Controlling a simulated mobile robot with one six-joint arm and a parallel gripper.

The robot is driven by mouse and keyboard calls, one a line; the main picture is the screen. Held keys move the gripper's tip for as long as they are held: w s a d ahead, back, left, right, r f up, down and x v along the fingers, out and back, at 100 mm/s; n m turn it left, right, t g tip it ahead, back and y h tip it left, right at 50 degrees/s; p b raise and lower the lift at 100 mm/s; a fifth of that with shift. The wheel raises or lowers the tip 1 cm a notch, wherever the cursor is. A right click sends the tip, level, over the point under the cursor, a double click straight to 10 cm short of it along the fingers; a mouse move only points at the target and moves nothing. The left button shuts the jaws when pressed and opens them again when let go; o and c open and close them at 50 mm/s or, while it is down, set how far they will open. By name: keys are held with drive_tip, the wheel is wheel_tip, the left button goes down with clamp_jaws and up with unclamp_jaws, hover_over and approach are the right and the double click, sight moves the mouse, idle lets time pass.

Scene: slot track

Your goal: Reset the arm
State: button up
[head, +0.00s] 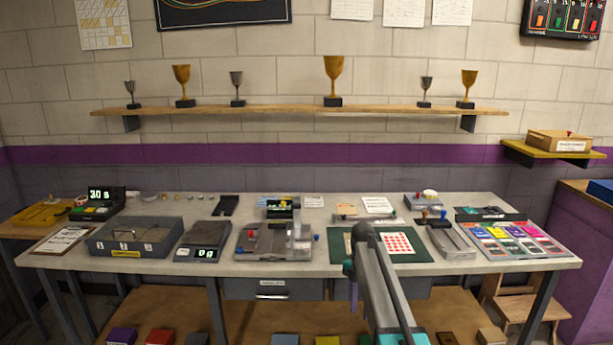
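My arm rises from the bottom edge right of centre in the head view and bends at a grey joint in front of the green mat (423,257). Its links cover part of the mat and the table's front edge. I cannot make out the fingers of my gripper. The work table (60,262) stands across the middle of the view. A grey device with clear parts (266,243) is left of my arm, and a sheet with red dots (398,243) lies on the mat.
A grey case (135,238), a scale reading 0 g (203,241) and a timer reading 30 s (98,204) stand on the left. Coloured cards (515,240) lie at the right. A trophy shelf (290,112) hangs above. Coloured blocks sit on the lower shelf (245,320).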

drive_tip(key=s+f+m+g, duration=0.3)
drive_tip(key=s+f+m, duration=0.1)
drive_tip(key=s+f, duration=1.95)
drive_tip(key=s+f+m, duration=0.6)
drive_tip(key=s+m, duration=0.4)
drive_tip(key=s, duration=0.2)
drive_tip(key=s+f+m, duration=0.6)
drive_tip(key=s+m, duration=0.5)
drive_tip(key=s, duration=0.2)
drive_tip(key=shift+s, duration=0.3)
drive_tip(key=shift+a, duration=0.1)
drive_tip(key=shift+c, duration=0.7)
